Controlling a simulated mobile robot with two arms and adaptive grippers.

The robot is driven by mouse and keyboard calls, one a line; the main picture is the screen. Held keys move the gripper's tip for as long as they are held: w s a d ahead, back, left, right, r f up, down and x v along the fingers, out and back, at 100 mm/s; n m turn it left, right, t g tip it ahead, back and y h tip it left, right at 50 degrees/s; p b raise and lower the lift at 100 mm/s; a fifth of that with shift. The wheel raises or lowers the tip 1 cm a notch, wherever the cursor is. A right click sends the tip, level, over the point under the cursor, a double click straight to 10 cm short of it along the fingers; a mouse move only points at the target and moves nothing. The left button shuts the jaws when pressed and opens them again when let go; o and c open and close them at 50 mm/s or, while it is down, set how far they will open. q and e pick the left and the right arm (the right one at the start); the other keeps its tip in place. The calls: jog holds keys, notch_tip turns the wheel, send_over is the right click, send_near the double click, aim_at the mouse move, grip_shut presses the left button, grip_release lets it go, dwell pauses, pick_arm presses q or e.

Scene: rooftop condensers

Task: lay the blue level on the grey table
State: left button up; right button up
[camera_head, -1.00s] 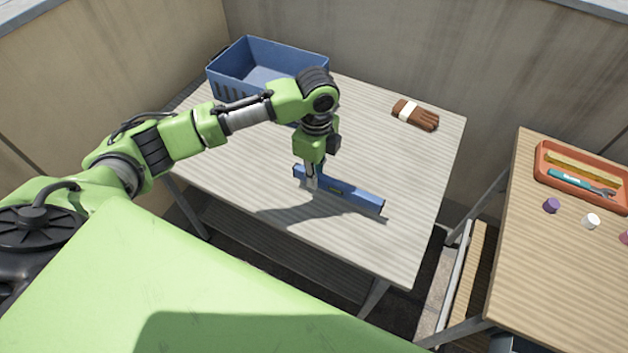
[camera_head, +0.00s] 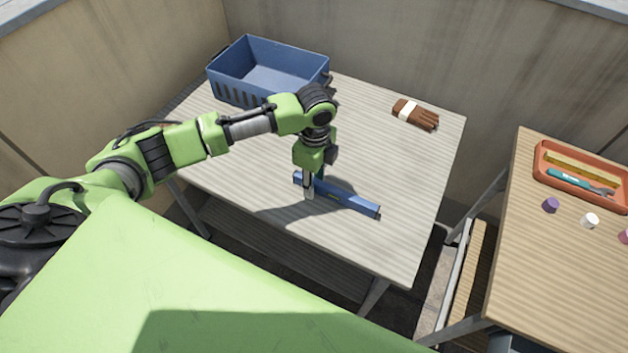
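The blue level (camera_head: 347,198) is a long narrow bar at the front middle of the grey table (camera_head: 385,165). Its long side runs from upper left to lower right. My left gripper (camera_head: 310,188) points down over the level's left part, with its fingers on either side of the bar, and is shut on it. The level's shadow lies close beside it; I cannot tell whether its underside touches the tabletop. The fingers hide a small part of the level. My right gripper is not in view.
A blue slatted crate (camera_head: 228,91) stands at the table's back left. A brown banded bundle (camera_head: 416,115) lies at the back right. A separate wooden table (camera_head: 545,270) at right holds an orange tray (camera_head: 543,165) and small caps.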

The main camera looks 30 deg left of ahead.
pick_arm(q)
notch_tip(320, 180, up, 12)
jog(key=shift+r, duration=0.15)
dwell(0.4)
jog(key=shift+w, duration=0.1)
dwell(0.3)
